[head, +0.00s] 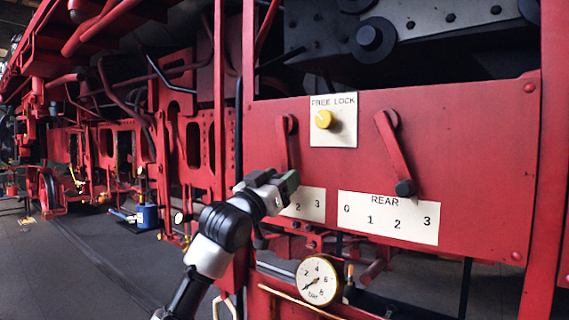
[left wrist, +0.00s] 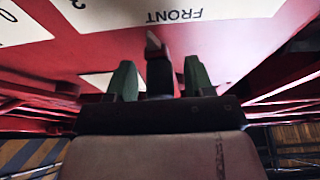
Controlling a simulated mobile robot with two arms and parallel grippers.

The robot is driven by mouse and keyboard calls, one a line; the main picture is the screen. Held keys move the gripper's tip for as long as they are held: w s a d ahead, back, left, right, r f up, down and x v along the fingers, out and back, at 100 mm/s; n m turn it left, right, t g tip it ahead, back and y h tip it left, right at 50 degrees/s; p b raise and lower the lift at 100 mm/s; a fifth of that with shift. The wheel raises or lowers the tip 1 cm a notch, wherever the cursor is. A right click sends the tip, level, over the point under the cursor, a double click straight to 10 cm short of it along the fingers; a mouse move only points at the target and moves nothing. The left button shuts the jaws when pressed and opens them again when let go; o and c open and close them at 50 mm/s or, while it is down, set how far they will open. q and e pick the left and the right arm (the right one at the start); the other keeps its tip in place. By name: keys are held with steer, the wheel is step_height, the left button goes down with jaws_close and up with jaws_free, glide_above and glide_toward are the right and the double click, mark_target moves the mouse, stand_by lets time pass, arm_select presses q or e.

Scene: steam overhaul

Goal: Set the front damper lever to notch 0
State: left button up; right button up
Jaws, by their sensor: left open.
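The front damper lever (head: 285,145) is a red bar on the red panel, hanging nearly straight down. Its lower end is hidden behind my left gripper (head: 284,186) in the head view. The front notch plate (head: 312,204) is partly covered by that gripper; only 2 and 3 show. In the left wrist view the FRONT plate (left wrist: 185,14) appears upside down. My left gripper (left wrist: 160,80) is open there, with a dark knob-like part (left wrist: 160,70) between its greenish fingers. Contact cannot be told. My right gripper is not in view.
The rear lever (head: 396,152) with its black knob hangs right of the front one, above the REAR plate (head: 388,218). A round gauge (head: 318,281) is below the panel.

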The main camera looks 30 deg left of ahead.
arm_select(q)
steer(key=shift+w+r, duration=0.25)
steer(key=shift+w, duration=0.45)
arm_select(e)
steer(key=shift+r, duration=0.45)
